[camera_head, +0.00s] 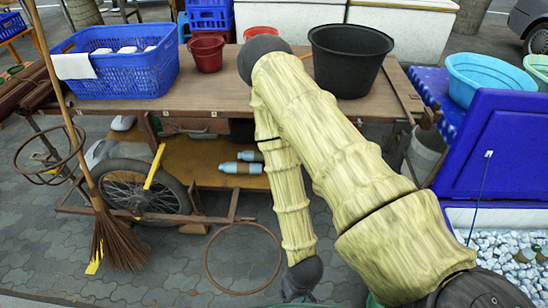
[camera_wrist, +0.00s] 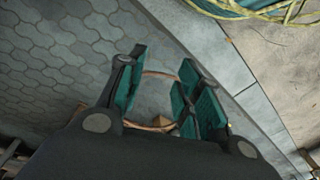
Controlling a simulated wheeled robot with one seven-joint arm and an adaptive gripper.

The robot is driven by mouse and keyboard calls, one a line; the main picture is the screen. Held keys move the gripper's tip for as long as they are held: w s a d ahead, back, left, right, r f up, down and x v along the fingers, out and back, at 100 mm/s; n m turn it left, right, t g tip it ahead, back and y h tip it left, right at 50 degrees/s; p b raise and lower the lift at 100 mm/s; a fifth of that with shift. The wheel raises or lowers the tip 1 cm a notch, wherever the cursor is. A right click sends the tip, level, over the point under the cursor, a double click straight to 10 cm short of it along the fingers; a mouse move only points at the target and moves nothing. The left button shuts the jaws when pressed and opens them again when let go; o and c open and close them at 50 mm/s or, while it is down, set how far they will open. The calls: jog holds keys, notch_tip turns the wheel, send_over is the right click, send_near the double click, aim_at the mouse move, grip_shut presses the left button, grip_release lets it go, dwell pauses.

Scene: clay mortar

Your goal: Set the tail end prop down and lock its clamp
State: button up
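A wooden cart (camera_head: 130,108) stands on the paving in the head view. A thin rusty hoop (camera_head: 208,262) shows below its near edge; I cannot tell whether it lies on the ground or hangs from the frame. A yellow bar (camera_head: 154,167) slants across the cart's wheel. I cannot tell which part is the tail end prop or its clamp. My gripper (camera_wrist: 162,92) is open, with teal pads apart and nothing held between them. Part of a brownish ring (camera_wrist: 160,74) shows between and beyond the pads. In the head view my gripper is mostly cut off at the bottom edge.
A blue basket (camera_head: 118,78), red pot (camera_head: 207,54) and black bucket (camera_head: 350,70) stand on the cart. Bottles (camera_head: 240,168) lie on its shelf. A broom (camera_head: 112,232) leans at left. A blue cooler lid (camera_head: 495,150) stands at right.

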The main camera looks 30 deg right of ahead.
jog(key=w+d+f+m+t+y+b, duration=0.1)
jog(key=w+f+m+t+b, duration=0.2)
jog(key=w, duration=0.6)
jog(key=w+f+m+t+y+b, duration=0.1)
jog(key=w+f+m+t+b, duration=0.15)
jog(key=w+b, duration=0.45)
jog(key=w+d+f+m+t+y+b, duration=0.15)
jog(key=w+t, duration=0.25)
jog(key=w, duration=0.7)
jog(key=w+d+r+m+t+h+b, duration=0.3)
jog(key=w+d+m+t+b, duration=0.3)
jog(key=w+d, duration=0.45)
jog(key=w+d+r+m+t+h+b, duration=0.1)
jog(key=d+r+m+t+h+b, duration=0.15)
jog(key=d, duration=0.45)
jog(key=w+d+r+m+t+h+b, duration=0.15)
jog(key=d+b, duration=0.25)
jog(key=d, duration=0.4)
jog(key=shift+m+g, duration=0.3)
jog(key=shift+g, duration=0.05)
jog(key=x, duration=0.3)
jog(key=b+x, duration=0.1)
jog(key=x, duration=0.3)
jog(key=r+x, duration=0.1)
jog(key=x, duration=0.2)
jog(key=shift+w+a, duration=0.15)
jog(key=shift+w, duration=0.2)
jog(key=shift+c, duration=0.2)
grip_shut()
